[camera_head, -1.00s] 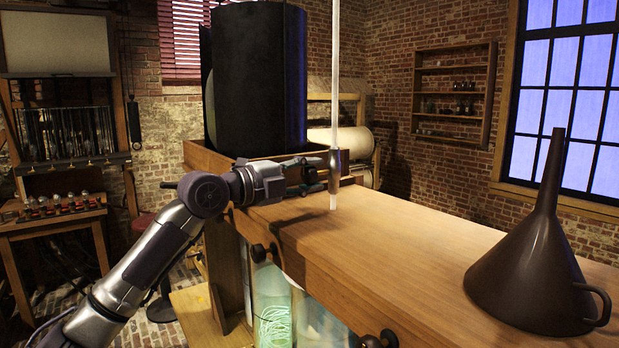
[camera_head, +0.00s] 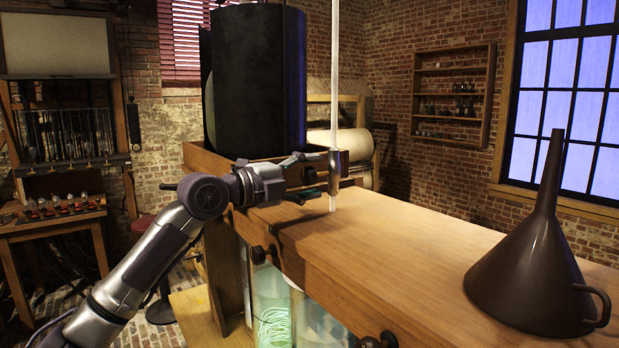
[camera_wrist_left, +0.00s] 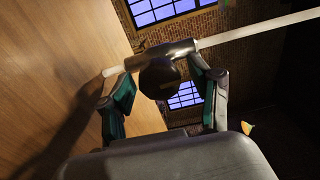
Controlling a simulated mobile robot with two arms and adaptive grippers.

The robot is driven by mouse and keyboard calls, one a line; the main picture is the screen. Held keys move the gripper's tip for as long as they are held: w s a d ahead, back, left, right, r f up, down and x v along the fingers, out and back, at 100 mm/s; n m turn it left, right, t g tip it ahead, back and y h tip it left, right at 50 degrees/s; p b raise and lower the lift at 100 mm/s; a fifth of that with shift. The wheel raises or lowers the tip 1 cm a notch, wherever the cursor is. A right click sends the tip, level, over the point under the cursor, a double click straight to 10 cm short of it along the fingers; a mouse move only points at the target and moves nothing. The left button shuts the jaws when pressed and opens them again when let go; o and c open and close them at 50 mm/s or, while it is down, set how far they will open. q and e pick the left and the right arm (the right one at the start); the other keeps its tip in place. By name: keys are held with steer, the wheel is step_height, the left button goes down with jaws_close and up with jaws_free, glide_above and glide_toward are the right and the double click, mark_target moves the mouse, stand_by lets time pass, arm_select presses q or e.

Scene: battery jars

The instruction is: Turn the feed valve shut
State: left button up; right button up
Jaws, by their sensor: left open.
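The feed valve is a metal body (camera_head: 338,171) on an upright white tube (camera_head: 334,80), above the far end of the wooden bench. In the left wrist view, the valve body (camera_wrist_left: 166,54) crosses behind a dark round knob (camera_wrist_left: 160,79). My left gripper (camera_head: 311,177) is beside the valve, on its left, with its fingers spread. In the left wrist view, my left gripper (camera_wrist_left: 164,84) has one finger on each side of the knob, with gaps showing, so it is not gripped. The knob's turned position is hard to tell. My right gripper is out of view.
A dark brown funnel (camera_head: 530,275) stands on the right of the bench top (camera_head: 400,245). A tall black cylinder (camera_head: 257,80) stands in a wooden box behind my left gripper. Glass jars (camera_head: 272,310) sit below the bench. The bench middle is clear.

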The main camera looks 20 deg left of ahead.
arm_select(q)
steer(key=v, duration=1.2)
